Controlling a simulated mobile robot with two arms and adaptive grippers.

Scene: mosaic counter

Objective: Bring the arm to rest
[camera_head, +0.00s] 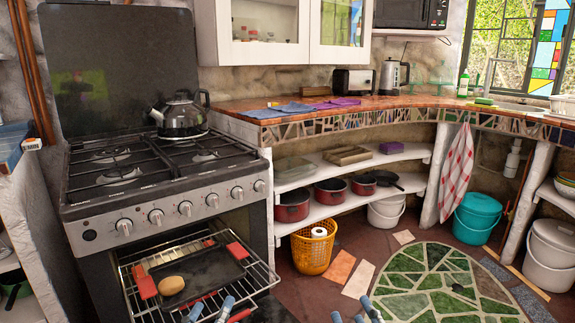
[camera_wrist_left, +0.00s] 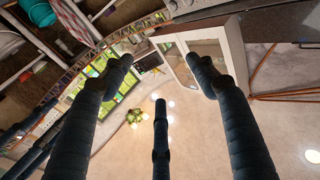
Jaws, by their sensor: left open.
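My left gripper (camera_head: 210,311) shows only as blue fingertips at the bottom edge of the head view, in front of the oven rack. Its dark fingers, spread apart with nothing between them, fill the left wrist view (camera_wrist_left: 160,85). My right gripper (camera_head: 356,312) shows as blue fingertips at the bottom edge, right of the oven, over the floor. Its tips stand apart and I see nothing held. The rest of both arms is out of the head view.
The oven is open, its rack (camera_head: 262,284) pulled out. A dark tray (camera_head: 215,270) with a brown roundish item (camera_head: 171,285) lies there with red pads. A kettle (camera_head: 180,116) stands on the stove (camera_head: 150,165). An orange basket (camera_head: 313,247) stands right; the patterned floor is open.

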